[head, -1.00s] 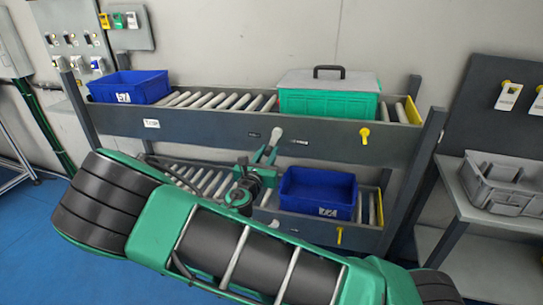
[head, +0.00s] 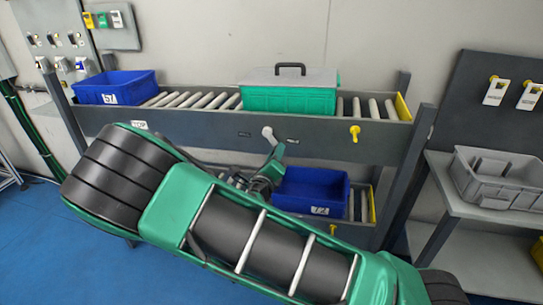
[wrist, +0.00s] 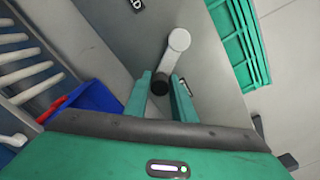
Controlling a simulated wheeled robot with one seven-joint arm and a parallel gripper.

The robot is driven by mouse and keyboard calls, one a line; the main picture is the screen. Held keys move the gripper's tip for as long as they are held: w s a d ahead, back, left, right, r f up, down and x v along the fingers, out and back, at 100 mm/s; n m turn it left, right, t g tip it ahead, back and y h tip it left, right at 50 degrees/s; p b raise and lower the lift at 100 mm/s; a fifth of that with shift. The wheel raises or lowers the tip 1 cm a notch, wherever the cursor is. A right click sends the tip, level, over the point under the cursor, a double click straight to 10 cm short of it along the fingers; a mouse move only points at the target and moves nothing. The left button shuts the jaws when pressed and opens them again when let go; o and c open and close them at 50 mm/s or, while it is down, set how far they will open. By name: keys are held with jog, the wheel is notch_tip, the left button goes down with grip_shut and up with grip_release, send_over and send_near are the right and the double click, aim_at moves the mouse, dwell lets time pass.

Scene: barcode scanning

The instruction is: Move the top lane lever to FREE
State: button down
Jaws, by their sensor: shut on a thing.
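The top lane lever (head: 268,133) sits on the front rail of the upper roller lane (head: 200,125). Its pale round hub is up, and its arm slants down and right to my gripper (head: 278,152). In the wrist view the lever (wrist: 178,42) has a grey arm and a black end knob. My gripper's fingers (wrist: 162,92) are shut on that knob. Two small dark labels flank the lever, one to the left and one to the right (head: 292,141); their print is too small to read. A green lidded crate (head: 290,98) stands on the upper lane, above and right of the lever.
A blue bin (head: 115,88) stands at the upper lane's left end. Another blue bin (head: 311,192) sits on the lower lane, right of my gripper. Yellow levers (head: 355,133) hang at the right. A grey tray (head: 497,178) rests on a side table. My arm hides much of the lower lane.

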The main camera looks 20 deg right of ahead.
jog(key=shift+r+n, duration=0.35)
jog(key=shift+n, duration=0.35)
jog(key=c, duration=1.6)
grip_release()
jog(key=shift+w, duration=0.1)
jog(key=shift+o, duration=0.2)
jog(key=shift+f, duration=0.1)
jog(key=shift+s, duration=0.2)
jog(key=v, duration=1)
jog(key=shift+s, duration=0.2)
jog(key=shift+a, duration=0.1)
